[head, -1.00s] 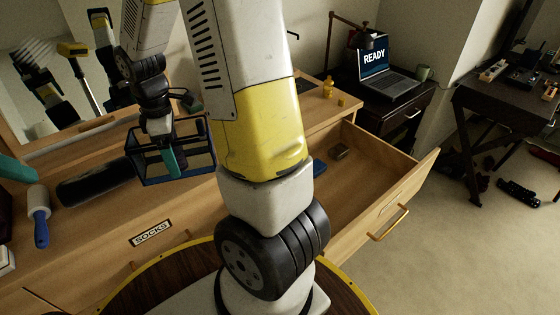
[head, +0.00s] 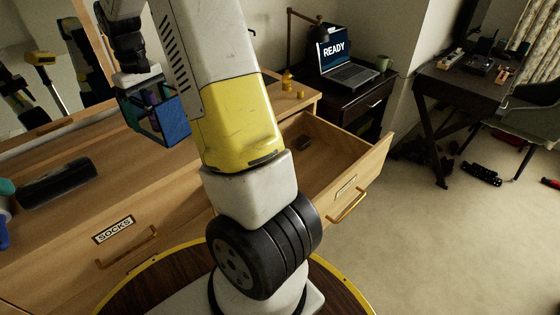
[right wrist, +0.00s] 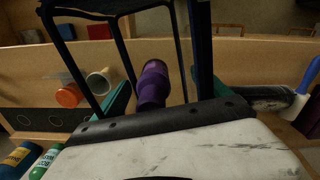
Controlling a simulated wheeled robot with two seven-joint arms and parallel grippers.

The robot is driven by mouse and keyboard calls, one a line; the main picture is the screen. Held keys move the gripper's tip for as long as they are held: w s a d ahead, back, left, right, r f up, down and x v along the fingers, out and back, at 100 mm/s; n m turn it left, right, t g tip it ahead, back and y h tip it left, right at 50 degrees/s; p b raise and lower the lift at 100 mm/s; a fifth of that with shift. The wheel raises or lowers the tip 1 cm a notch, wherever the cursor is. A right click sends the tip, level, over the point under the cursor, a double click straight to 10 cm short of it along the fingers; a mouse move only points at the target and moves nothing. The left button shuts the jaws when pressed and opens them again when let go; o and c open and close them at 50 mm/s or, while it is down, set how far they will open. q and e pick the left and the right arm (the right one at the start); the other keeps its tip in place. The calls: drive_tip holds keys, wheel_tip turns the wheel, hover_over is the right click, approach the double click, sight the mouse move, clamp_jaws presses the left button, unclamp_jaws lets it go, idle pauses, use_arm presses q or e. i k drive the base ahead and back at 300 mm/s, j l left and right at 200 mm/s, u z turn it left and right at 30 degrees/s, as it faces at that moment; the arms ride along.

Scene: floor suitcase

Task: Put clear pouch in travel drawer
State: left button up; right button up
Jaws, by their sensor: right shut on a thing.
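The clear pouch (head: 174,121), a see-through box shape with dark blue-teal edges, hangs from my right gripper (head: 150,98) above the dresser top in the head view. The right gripper is shut on it. In the right wrist view, the pouch's dark frame (right wrist: 123,52) stands between and around the teal fingers, with a purple bottle (right wrist: 153,85) showing within it. The open drawer (head: 340,192) is to the right of my arm; its label is too small to read. My arm hides part of the drawer. My left gripper does not clearly show.
A shut drawer labelled SOCKS (head: 114,229) is at the left. A black cylinder (head: 57,183) lies on the dresser top. A laptop (head: 346,62) stands on a dark side table behind.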

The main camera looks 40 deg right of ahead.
sight(330, 174)
drive_tip(key=k+l+z, duration=0.25)
drive_tip(key=l, duration=0.7)
drive_tip(key=l+z, duration=0.25)
drive_tip(key=l, duration=0.75)
